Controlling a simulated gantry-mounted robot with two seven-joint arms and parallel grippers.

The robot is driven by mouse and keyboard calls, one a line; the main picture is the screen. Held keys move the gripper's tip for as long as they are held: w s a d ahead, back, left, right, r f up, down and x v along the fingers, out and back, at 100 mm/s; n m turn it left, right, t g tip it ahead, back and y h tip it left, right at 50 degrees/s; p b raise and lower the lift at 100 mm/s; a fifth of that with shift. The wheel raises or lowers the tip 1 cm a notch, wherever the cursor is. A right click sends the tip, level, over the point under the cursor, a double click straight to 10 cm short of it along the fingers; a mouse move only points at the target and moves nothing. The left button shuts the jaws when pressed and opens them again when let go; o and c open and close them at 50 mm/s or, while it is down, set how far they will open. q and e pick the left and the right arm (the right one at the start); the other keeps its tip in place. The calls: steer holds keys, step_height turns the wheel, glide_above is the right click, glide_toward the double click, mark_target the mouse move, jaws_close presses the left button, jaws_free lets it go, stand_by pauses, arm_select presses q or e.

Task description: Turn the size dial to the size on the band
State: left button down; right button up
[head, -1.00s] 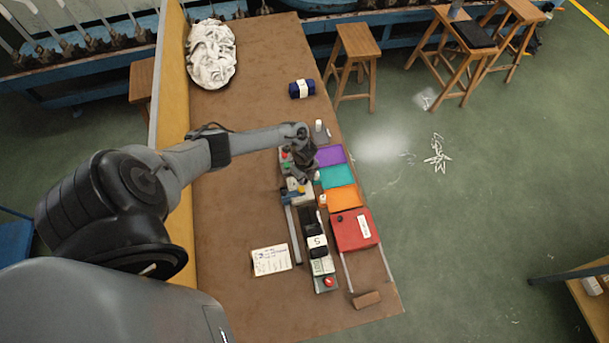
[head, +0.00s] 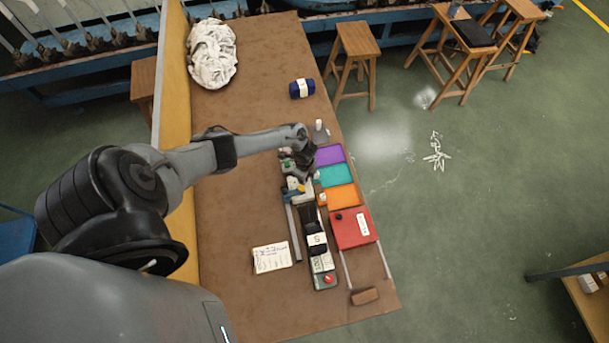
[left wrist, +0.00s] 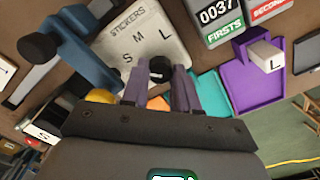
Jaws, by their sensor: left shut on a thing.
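The size dial shows in the left wrist view as a dark round knob (left wrist: 160,66) on a pale plate (left wrist: 117,45) printed STICKERS, with S, M and L around the knob. My left gripper (left wrist: 160,84) is shut on the knob, one finger on each side. Which letter the dial points to is not clear. In the head view my left gripper (head: 301,165) is over the device at the table's right side. The white band (head: 317,239) is around a dark sock (head: 313,222) nearer me; its mark looks like an S. My right gripper is not in view.
Purple (head: 330,155), teal (head: 334,176) and orange (head: 343,197) trays lie right of the device. A red box (head: 345,233), a card (head: 271,258), a navy roll (head: 302,88) and a white cloth pile (head: 212,54) are also on the table. The table's middle is clear.

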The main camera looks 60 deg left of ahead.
arm_select(q)
steer(key=c, duration=0.8)
jaws_free()
steer(key=shift+c, duration=0.2)
steer(key=shift+r, duration=0.15)
step_height(320, 180, up, 11)
steer(key=p, duration=0.2)
steer(key=shift+f, duration=0.2)
